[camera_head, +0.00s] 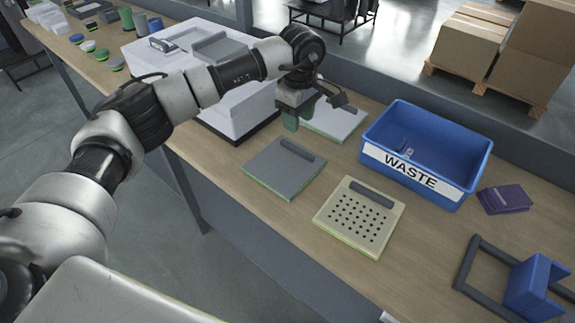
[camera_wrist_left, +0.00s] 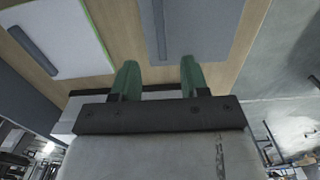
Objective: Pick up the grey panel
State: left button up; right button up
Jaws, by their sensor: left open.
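The grey panel (camera_head: 272,174) lies flat on the wooden table, with a dark bar handle along its far edge and a green lower edge. It also shows in the left wrist view (camera_wrist_left: 210,35), its handle (camera_wrist_left: 158,28) upright in the picture beyond the fingertips. My left gripper (camera_head: 290,122), with green fingers, is above the table near the panel's far side, apart from it. In the left wrist view the fingers (camera_wrist_left: 159,70) are spread with nothing between them. My right gripper is not in view.
A white panel (camera_head: 335,122) lies behind, a beige perforated panel (camera_head: 340,215) to the right. A blue WASTE bin (camera_head: 460,150), purple pieces (camera_head: 505,199) and a blue block with a dark frame (camera_head: 535,285) are farther right. A white case (camera_head: 238,110) stands left.

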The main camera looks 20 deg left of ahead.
aim_at(297, 148)
pick_arm(q)
notch_tip(297, 148, down, 4)
jog(key=shift+r, duration=0.25)
notch_tip(297, 148, down, 5)
jog(key=shift+s+r+p, duration=0.1)
jog(key=shift+p, duration=0.95)
jog(key=shift+f, duration=0.35)
grip_shut()
